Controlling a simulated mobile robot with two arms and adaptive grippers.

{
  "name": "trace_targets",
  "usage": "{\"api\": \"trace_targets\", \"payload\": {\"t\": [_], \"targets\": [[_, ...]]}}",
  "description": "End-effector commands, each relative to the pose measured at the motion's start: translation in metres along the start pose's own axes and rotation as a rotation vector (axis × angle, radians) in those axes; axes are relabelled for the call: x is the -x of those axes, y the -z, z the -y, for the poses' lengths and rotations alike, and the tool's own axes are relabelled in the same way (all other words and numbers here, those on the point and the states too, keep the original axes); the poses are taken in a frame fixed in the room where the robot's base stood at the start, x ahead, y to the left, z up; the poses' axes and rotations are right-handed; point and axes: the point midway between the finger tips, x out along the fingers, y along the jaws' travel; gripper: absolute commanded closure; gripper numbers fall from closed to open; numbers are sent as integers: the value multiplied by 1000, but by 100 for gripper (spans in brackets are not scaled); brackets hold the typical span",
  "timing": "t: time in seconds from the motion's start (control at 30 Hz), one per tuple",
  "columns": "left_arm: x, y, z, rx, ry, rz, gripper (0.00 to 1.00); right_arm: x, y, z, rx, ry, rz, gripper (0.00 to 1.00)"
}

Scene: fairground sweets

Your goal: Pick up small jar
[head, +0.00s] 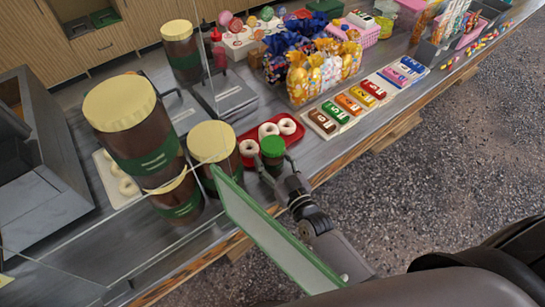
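A small dark jar with a green lid (273,146) stands upright near the front edge of the counter, just in front of a red tray of white rings. My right gripper (274,161) reaches in from the lower right. Its two fingers are spread, one on each side of the small jar, with the jar between them. A slight gap seems to show at the right finger; contact on the left side is hard to tell. The jar's lower part is partly hidden by the gripper. My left gripper is not in view.
Big dark jars with cream lids (119,103) stand close on the left. A green-edged panel (262,228) stands in the foreground beside my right arm. The red tray (240,137) is behind the small jar. A rack of coloured bars (326,133) and patterned bags (318,72) are to the right.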

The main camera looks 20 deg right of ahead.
Motion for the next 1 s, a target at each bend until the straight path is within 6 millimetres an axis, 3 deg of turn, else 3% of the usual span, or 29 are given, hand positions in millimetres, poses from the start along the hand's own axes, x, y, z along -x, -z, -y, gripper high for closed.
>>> {"api": "trace_targets", "payload": {"t": [0.73, 1.0], "targets": [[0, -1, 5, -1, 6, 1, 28, 0, 0, 0, 0, 0, 0, 95], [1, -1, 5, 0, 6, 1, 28, 0, 3, 0, 0, -1, -5, 95]]}}
